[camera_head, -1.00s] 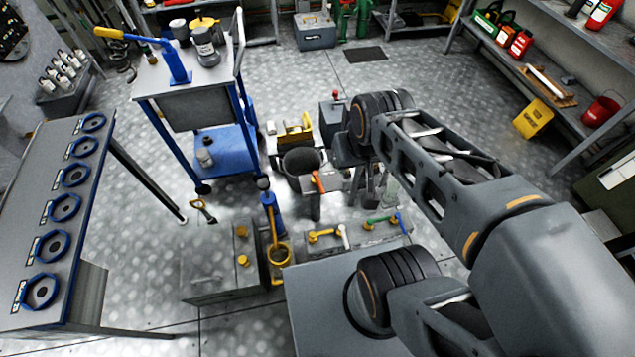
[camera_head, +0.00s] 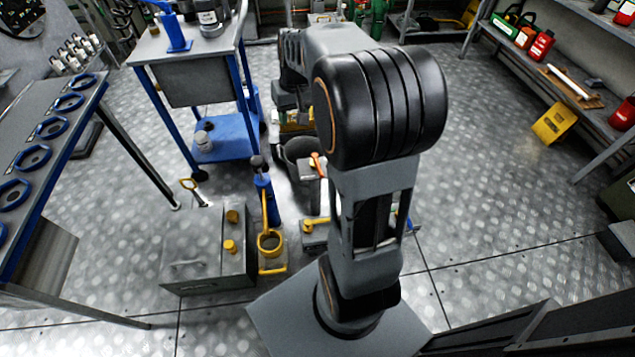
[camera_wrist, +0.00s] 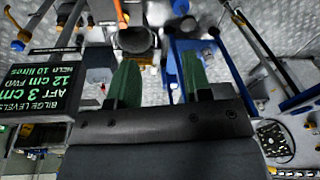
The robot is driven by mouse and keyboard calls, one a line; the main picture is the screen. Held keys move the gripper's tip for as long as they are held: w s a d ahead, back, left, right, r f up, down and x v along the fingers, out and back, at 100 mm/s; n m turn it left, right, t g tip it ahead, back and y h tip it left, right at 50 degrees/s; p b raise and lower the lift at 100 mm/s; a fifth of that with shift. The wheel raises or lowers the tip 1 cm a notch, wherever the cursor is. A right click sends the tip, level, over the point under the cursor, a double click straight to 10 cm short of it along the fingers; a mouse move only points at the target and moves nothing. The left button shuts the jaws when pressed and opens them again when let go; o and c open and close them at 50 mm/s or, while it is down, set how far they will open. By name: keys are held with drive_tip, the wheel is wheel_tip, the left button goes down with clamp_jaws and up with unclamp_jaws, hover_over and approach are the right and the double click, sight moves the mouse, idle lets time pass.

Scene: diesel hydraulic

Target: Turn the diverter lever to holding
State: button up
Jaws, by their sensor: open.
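A lever with an orange handle (camera_head: 317,162) sits on a grey block in the middle of the floor, just left of my arm in the head view. It may be the diverter lever, but no label on it is readable, and my arm partly covers that area. My gripper (camera_wrist: 157,82) is open and empty, with two green fingertips apart in the wrist view. In the head view its fingers are not clear; my wrist hangs beyond the lever, near the dark bucket (camera_head: 298,149). I cannot tell which wrist-view item is the lever.
A blue-framed cart (camera_head: 225,137) stands at left. A grey box with yellow caps (camera_head: 208,255) and a blue and yellow hand pump (camera_head: 267,215) stand in front. A bilge levels board (camera_wrist: 42,82) shows upside down in the wrist view.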

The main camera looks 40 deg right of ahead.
drive_tip(key=w+d+f+m+b, duration=0.1)
drive_tip(key=w+d+f+b, duration=0.1)
drive_tip(key=d+f+b, duration=0.3)
drive_tip(key=w+d+f, duration=0.2)
drive_tip(key=d+f, duration=0.1)
drive_tip(key=f, duration=0.4)
drive_tip(key=y+b, duration=0.1)
drive_tip(key=b, duration=0.5)
approach(320, 168)
drive_tip(key=shift+m+g, duration=0.4)
drive_tip(key=f+b, duration=0.1)
drive_tip(key=f, duration=0.1)
drive_tip(key=w+f+b, duration=0.1)
drive_tip(key=f, duration=0.2)
drive_tip(key=a+f+b, duration=0.1)
drive_tip(key=f+b, duration=0.1)
drive_tip(key=shift+w+f, duration=0.2)
drive_tip(key=shift+f, duration=0.15)
drive_tip(key=shift+a+f, duration=0.1)
drive_tip(key=shift+f, duration=0.55)
drive_tip(key=shift+c, duration=0.2)
clamp_jaws()
